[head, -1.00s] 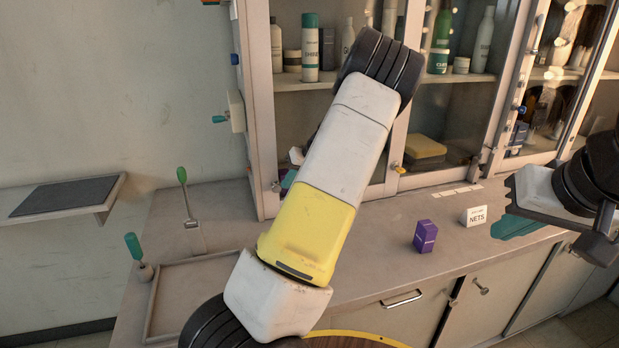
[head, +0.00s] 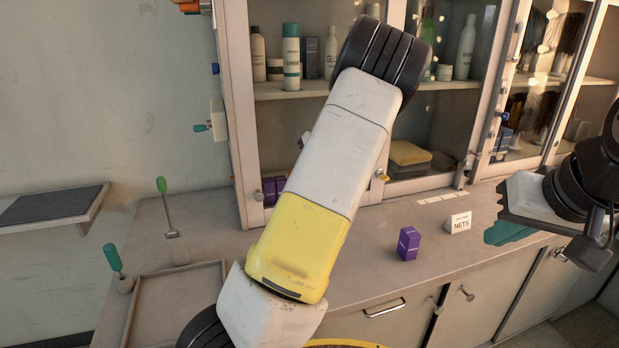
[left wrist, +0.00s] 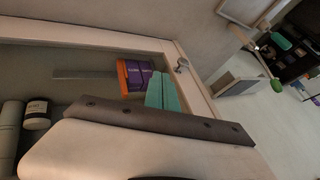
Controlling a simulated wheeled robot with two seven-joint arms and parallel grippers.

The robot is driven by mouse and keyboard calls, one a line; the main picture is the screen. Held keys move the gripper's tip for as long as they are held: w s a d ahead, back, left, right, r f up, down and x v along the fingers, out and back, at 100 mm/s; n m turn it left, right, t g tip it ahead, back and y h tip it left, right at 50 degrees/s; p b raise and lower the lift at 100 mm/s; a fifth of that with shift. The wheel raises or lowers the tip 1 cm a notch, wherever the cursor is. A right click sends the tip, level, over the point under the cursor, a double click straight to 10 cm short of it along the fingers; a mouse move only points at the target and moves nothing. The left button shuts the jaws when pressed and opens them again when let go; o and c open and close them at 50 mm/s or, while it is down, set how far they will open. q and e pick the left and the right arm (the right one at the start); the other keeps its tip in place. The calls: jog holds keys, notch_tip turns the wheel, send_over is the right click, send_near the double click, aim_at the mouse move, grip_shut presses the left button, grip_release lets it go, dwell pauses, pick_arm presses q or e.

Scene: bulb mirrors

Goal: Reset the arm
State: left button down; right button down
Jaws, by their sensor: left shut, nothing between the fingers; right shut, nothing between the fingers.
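My left arm (head: 335,170), white and yellow, rises across the middle of the head view and hides its own gripper there. In the left wrist view the teal fingers of my left gripper (left wrist: 165,92) are together and empty, in front of the cabinet's lower corner and beside purple and orange boxes (left wrist: 134,76); I cannot tell if they touch. My right gripper (head: 508,232) has teal fingers, shut and empty, above the counter's right part, to the right of the NETS card.
A purple box (head: 409,243) and a white NETS card (head: 460,222) stand on the counter (head: 370,265). The glass cabinet (head: 241,130) with bottles is behind. A tray (head: 180,300) and two green-handled levers (head: 166,205) are at left. A wall shelf (head: 50,205) is further left.

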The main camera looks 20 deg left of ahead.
pick_arm(q)
jog(key=s+d+r+m+t+h, duration=0.2)
jog(key=s+d, duration=0.3)
jog(key=s, duration=0.5)
jog(key=s+d+r+m+t+h, duration=0.1)
jog(key=s+d+r+m+h, duration=0.3)
jog(key=s, duration=0.7)
jog(key=s+d+r+m+t+h, duration=0.2)
jog(key=s+d+r, duration=0.3)
jog(key=s, duration=0.6)
jog(key=shift+d+r+m+t+h, duration=0.3)
jog(key=shift+m+h, duration=0.2)
jog(key=shift+h, duration=0.3)
